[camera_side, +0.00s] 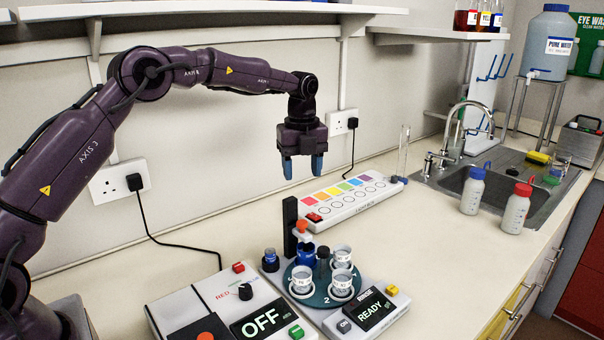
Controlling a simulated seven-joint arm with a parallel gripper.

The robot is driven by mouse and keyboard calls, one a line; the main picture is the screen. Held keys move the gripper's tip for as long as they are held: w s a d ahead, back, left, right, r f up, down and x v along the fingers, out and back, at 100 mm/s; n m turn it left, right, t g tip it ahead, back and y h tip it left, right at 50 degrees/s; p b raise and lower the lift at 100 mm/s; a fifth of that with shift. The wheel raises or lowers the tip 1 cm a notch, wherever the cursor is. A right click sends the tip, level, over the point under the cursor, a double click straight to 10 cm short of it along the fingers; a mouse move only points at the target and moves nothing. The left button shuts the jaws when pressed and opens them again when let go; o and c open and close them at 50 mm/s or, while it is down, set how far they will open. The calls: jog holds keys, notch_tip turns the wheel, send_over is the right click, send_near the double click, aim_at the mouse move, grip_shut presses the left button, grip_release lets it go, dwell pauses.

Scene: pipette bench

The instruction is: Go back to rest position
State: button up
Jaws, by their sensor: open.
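My gripper (302,168) hangs pointing down in the air above the bench, with its two blue fingertips apart and nothing between them. It is above and behind the round carousel (320,298), with clear space below the fingertips. The carousel holds several white cups and a blue container (306,255) near a dark upright post (290,225) with an orange-topped part.
A box reading OFF (215,290) and a unit reading READY (372,308) flank the carousel. A strip with coloured squares (350,198) lies behind. Two capped bottles (472,190) stand by the sink (500,190). Shelves run along the wall. The front right bench is clear.

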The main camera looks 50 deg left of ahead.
jog(key=s+d+r+n+t, duration=0.2)
jog(key=s+n, duration=0.5)
jog(key=s, duration=0.4)
jog(key=s+d+r+n+t, duration=0.1)
jog(key=s+d+r+n, duration=0.2)
jog(key=s+r+n, duration=0.2)
jog(key=s+d+r+n+t, duration=0.2)
jog(key=s+n, duration=0.8)
jog(key=s, duration=0.7)
jog(key=shift+d+r+t, duration=0.3)
jog(key=shift+d+r, duration=0.5)
jog(key=shift+d, duration=0.05)
